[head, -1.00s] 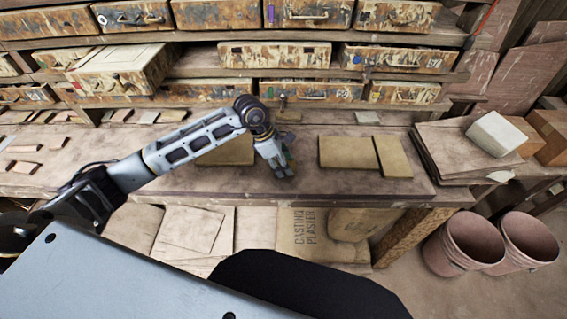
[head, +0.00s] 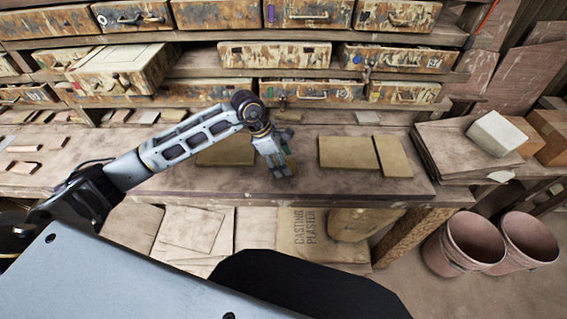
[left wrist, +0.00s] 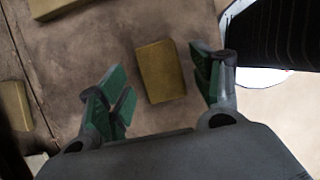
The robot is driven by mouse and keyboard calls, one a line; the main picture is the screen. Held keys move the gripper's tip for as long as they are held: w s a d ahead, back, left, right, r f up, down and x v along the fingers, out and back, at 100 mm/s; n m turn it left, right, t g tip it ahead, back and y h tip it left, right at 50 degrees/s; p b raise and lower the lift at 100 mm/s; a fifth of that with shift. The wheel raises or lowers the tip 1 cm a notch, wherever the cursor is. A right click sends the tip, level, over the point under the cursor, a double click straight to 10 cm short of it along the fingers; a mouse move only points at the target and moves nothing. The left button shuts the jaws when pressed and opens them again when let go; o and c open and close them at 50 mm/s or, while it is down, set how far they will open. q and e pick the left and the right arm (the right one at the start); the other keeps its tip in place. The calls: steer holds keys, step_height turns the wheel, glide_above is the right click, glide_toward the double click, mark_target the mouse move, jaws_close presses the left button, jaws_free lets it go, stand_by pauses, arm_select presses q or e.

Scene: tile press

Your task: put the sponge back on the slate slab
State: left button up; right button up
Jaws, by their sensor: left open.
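My left gripper (head: 281,168) hangs over the middle of the workbench, fingers pointing down. Its green-padded fingers stand apart in the left wrist view (left wrist: 160,92), with nothing held. A small yellow-brown block (left wrist: 160,72), which looks like the sponge, lies flat between and beyond the fingers in that view, apart from both. In the head view the gripper largely hides it. I cannot tell for sure which surface is the slate slab; flat tan slabs lie left (head: 228,150) and right (head: 346,152) of the gripper. My right gripper is not in view.
A narrower tan piece (head: 393,157) lies beside the right slab. Stacked boards with a white block (head: 496,134) stand at the bench's right end. Drawers (head: 305,90) line the back. Pink buckets (head: 465,245) stand on the floor. Bench around the gripper is mostly clear.

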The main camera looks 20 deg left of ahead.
arm_select(q)
steer(key=v, duration=0.5)
steer(key=b+v, duration=0.1)
steer(key=v, duration=0.4)
steer(key=shift+s+a+r, duration=0.1)
steer(key=shift+r, duration=0.3)
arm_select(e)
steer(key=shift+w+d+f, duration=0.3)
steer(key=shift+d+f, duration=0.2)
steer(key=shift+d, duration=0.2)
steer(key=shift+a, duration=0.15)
